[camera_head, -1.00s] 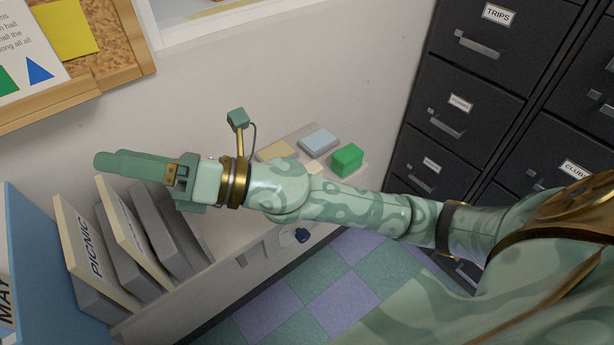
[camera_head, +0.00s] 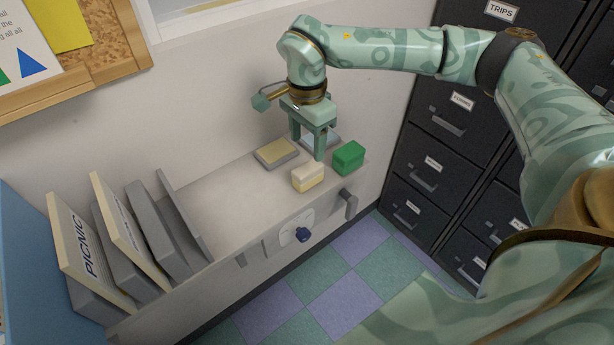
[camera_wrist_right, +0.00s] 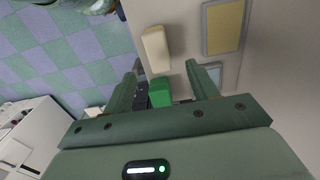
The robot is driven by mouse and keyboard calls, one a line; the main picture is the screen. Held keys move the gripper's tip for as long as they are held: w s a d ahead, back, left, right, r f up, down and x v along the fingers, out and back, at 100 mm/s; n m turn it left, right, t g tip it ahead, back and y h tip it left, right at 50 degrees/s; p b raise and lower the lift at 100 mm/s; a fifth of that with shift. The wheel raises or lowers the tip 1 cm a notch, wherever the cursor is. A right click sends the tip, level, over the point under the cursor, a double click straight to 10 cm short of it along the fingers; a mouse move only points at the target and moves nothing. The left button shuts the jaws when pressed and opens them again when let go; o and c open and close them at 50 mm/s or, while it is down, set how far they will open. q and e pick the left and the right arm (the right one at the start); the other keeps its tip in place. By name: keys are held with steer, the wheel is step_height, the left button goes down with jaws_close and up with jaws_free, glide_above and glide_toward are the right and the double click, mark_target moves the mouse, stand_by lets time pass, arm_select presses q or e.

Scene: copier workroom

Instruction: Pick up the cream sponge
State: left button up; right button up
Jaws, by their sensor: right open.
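The cream sponge (camera_head: 307,177) is a small block, cream on top and yellowish below, lying near the front edge of the grey counter. In the right wrist view it (camera_wrist_right: 156,48) lies just past the fingertips, in line with the gap. My right gripper (camera_head: 308,150) points down above the counter, just behind the cream sponge in the head view. It is open, and nothing shows held between its fingers (camera_wrist_right: 165,70). My left gripper is out of view.
A green block (camera_head: 348,157) sits right of the cream sponge. A yellow pad (camera_head: 276,153) and a pale blue pad (camera_head: 333,139), partly hidden by the gripper, lie behind. Upright binders (camera_head: 88,240) stand left. Dark filing cabinets (camera_head: 440,130) stand right. The counter's middle is clear.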

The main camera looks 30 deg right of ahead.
mark_target(308, 167)
step_height(308, 167, down, 5)
steer(key=shift+f+b, duration=0.1)
steer(key=shift+b, duration=0.3)
steer(key=f+b, duration=0.1)
steer(key=f, duration=0.4)
steer(key=shift+s+b, duration=0.2)
steer(key=shift+b, duration=0.1)
steer(key=c, duration=1.1)
